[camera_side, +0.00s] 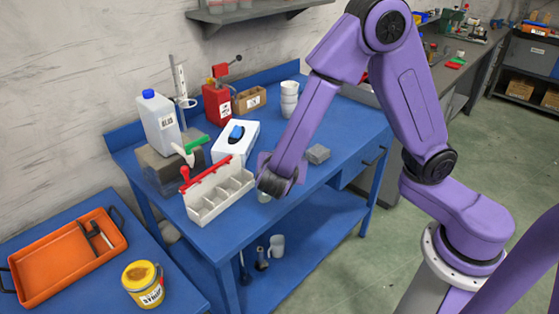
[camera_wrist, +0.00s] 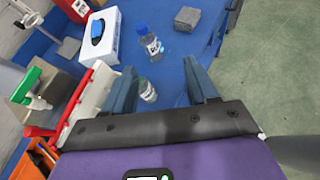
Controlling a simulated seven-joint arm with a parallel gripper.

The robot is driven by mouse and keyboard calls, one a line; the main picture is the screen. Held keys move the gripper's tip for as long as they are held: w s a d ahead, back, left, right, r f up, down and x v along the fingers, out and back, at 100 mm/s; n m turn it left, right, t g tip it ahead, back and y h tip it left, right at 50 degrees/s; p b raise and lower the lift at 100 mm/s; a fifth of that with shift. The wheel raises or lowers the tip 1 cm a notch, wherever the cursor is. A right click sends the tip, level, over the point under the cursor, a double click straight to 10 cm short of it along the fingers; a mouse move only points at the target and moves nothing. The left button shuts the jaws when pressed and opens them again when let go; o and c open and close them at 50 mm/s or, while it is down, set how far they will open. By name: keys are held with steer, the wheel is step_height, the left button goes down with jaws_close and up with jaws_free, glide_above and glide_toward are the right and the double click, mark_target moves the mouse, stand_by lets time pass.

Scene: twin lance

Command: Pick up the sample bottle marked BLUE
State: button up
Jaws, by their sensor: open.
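In the wrist view, a clear bottle with a blue cap (camera_wrist: 150,42) and a white label stands on the blue bench; the lettering is too small to read.
A pale rack with a red handle (camera_side: 220,192) stands left of my gripper. A white box with a blue top opening (camera_side: 236,142) is behind it. A grey block (camera_side: 317,154) lies to the right. White cups (camera_side: 289,98) stand farther back. The bench's front edge is close.

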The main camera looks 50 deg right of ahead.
steer(key=shift+n+t, duration=0.7)
steer(key=shift+n, duration=0.2)
steer(key=x, duration=0.6)
steer(key=w+a+x, duration=0.1)
steer(key=x, duration=1.1)
steer(key=shift+w+a, duration=0.3)
steer(key=shift+w, duration=0.05)
jaws_close()
